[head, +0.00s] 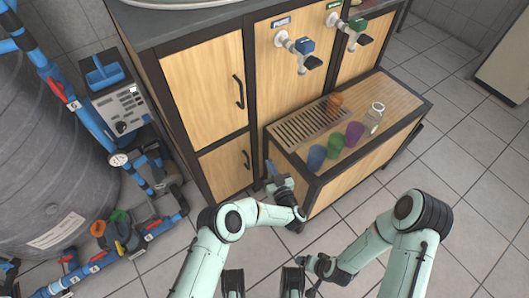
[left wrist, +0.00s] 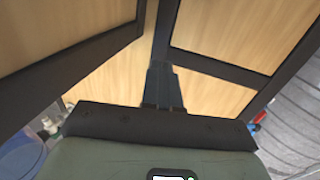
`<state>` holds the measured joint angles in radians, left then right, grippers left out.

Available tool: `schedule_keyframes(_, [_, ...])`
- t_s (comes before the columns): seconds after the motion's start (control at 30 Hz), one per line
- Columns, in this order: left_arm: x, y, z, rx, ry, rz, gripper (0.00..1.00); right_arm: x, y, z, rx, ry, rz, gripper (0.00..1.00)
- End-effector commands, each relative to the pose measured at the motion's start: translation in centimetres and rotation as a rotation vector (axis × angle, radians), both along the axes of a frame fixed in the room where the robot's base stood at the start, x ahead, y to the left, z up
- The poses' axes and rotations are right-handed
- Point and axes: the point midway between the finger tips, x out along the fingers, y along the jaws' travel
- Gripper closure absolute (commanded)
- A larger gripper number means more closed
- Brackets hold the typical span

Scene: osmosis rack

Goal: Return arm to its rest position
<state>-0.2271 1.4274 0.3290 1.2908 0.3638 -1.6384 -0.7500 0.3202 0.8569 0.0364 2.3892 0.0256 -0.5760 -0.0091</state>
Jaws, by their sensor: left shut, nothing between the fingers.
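My left arm (head: 250,215) comes in from the lower left, and its elbow is bent. My left gripper (head: 271,170) is beside the near left corner of the low wooden bench (head: 296,170), outside the bench and below its top. In the left wrist view the fingers (left wrist: 163,85) are together, with nothing held, in front of wooden panels and dark frame bars. Any contact with the bench cannot be told. My right arm (head: 395,240) is folded at the lower right. Its wrist (head: 318,265) shows, but its finger state is unclear.
Blue (head: 316,157), green (head: 335,145) and purple (head: 354,133) cups and a clear jar (head: 374,115) stand on the bench. An orange cup (head: 334,101) is behind them. Taps (head: 301,46) project from the cabinet (head: 205,90). Blue pipes and a tank (head: 50,160) stand left.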

Motion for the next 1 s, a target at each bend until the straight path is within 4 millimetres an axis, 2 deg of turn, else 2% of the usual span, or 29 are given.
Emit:
schedule_keyframes(0.37, [-0.2,0.3,-0.5,-0.007,0.018,-0.019,1.00,-0.2,0.1,0.0,0.002,0.006,0.003,0.12])
schedule_keyframes(0.47, [-0.2,1.8,-2.2,-0.043,0.082,-0.088,1.00,-0.2,0.1,0.0,0.002,0.006,0.003,0.12])
schedule_keyframes(0.57, [-1.4,4.7,-5.3,-0.115,0.223,-0.189,1.00,-0.2,0.1,0.0,0.002,0.005,0.003,0.12])
schedule_keyframes(0.67, [-5.1,8.6,-9.2,-0.225,0.432,-0.268,1.00,-0.2,0.1,0.0,0.002,0.005,0.003,0.12])
schedule_keyframes(0.7, [-7.3,10.3,-10.7,-0.274,0.525,-0.285,1.00,-0.2,0.1,0.0,0.002,0.005,0.002,0.12])
schedule_keyframes(0.77, [-11.0,12.5,-12.5,-0.347,0.659,-0.293,1.00,-0.2,0.1,0.0,0.002,0.005,0.002,0.12])
schedule_keyframes(0.8, [-13.5,13.8,-13.3,-0.394,0.742,-0.290,1.00,-0.2,0.1,0.0,0.002,0.005,0.002,0.12])
schedule_keyframes(0.87, [-17.4,15.6,-14.2,-0.465,0.860,-0.273,1.00,-0.2,0.1,0.0,0.002,0.005,0.003,0.12])
schedule_keyframes(0.9, [-20.0,16.6,-14.6,-0.511,0.935,-0.256,1.00,-0.2,0.1,0.0,0.002,0.005,0.002,0.12])
schedule_keyframes(0.97, [-23.9,17.9,-14.9,-0.578,1.039,-0.224,1.00,-0.2,0.1,0.0,0.002,0.005,0.002,0.12])
schedule_keyframes(1.0, [-26.5,18.6,-14.8,-0.622,1.106,-0.201,1.00,-0.2,0.1,0.0,0.002,0.005,0.002,0.12])
